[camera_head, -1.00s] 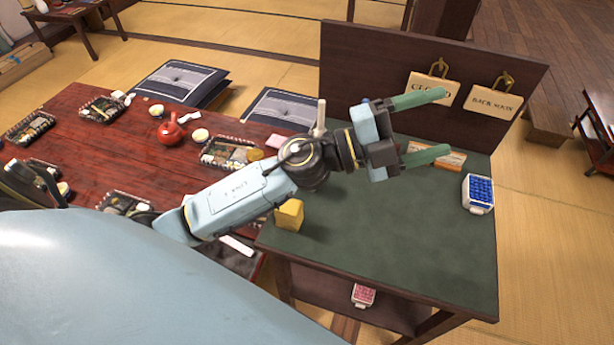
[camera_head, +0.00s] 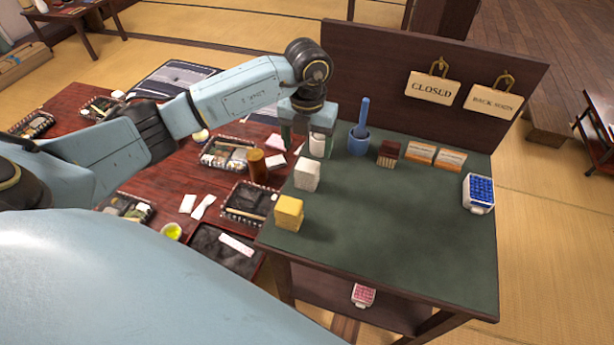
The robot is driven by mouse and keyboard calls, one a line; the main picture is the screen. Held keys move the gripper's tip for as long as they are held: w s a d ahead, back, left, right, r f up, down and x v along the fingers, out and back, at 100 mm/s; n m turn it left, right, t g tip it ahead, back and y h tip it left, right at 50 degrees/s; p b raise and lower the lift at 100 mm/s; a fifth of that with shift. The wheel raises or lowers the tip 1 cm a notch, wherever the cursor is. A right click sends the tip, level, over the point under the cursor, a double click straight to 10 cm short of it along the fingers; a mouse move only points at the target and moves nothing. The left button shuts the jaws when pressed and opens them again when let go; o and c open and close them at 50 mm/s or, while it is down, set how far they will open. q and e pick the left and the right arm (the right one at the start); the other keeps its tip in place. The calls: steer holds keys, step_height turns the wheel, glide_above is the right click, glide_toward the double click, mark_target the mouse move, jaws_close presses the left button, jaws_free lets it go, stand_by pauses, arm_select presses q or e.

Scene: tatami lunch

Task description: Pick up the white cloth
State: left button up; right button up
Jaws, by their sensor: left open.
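My left gripper (camera_head: 307,143) points down over the far left corner of the green-topped stand (camera_head: 400,235). Its fingers are apart, and a white upright piece (camera_head: 317,147) shows between or just behind them; I cannot tell whether they touch it. A white block-shaped piece (camera_head: 307,174) sits nearer on the stand's left edge, just in front of the gripper. I cannot tell for sure which of these white pieces is the cloth. My right gripper is not in view.
A yellow block (camera_head: 288,213) stands at the stand's near left. A blue pot with a blue handle (camera_head: 358,143), a dark red box (camera_head: 388,153) and orange-white boxes (camera_head: 421,154) line the back. A blue-topped container (camera_head: 478,193) is at right. The stand's middle is clear.

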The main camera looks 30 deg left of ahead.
mark_target(307, 166)
arm_select(q)
step_height(307, 166, down, 5)
steer(key=shift+f, duration=0.1)
steer(key=shift+f+b, duration=0.35)
steer(key=shift+f, duration=0.6)
step_height(307, 166, down, 4)
steer(key=shift+r+b, duration=0.2)
steer(key=shift+b, duration=0.1)
steer(key=shift+f, duration=0.35)
steer(key=c, duration=1.1)
steer(key=shift+o, duration=0.2)
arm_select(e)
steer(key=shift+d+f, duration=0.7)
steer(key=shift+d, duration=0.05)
